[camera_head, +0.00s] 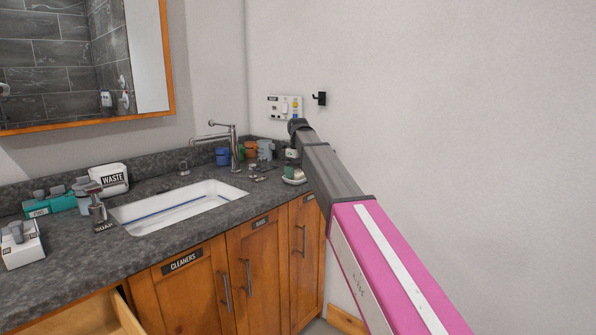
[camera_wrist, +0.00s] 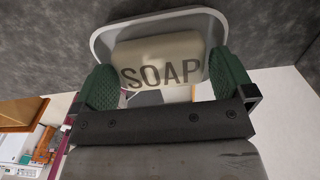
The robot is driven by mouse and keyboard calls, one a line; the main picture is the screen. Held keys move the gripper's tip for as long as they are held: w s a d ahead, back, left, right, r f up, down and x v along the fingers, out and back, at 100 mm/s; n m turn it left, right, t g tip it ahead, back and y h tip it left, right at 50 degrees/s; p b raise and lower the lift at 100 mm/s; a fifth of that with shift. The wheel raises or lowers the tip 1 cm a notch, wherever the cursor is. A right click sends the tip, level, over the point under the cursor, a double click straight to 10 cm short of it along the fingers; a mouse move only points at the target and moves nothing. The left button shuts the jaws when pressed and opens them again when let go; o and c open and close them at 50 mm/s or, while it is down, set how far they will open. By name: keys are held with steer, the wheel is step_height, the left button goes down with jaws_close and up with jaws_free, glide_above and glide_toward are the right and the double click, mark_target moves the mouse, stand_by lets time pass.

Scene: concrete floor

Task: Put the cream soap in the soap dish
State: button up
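The cream soap (camera_wrist: 160,60), a bar marked "SOAP", is between the two green-padded fingers of my gripper (camera_wrist: 163,82) in the wrist view. The fingers appear shut against its two sides. A pale, rounded soap dish (camera_wrist: 101,44) lies right behind the bar, whose outline falls mostly inside the rim. Whether the bar touches the dish floor is hidden. In the head view my gripper (camera_head: 291,170) is low over the white dish (camera_head: 296,181) at the counter's right end, and the soap is too small to make out clearly.
The grey stone counter (camera_head: 150,193) holds a sink (camera_head: 180,205) with a tap (camera_head: 233,150). Blue and orange cups (camera_head: 223,156) stand behind the dish. A wall panel (camera_head: 285,108) and a black hook (camera_head: 319,98) are close to my arm. A soap dispenser (camera_head: 98,212) stands left of the sink.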

mark_target(298, 171)
step_height(298, 171, up, 12)
steer(key=shift+r, duration=0.15)
stand_by(0.6)
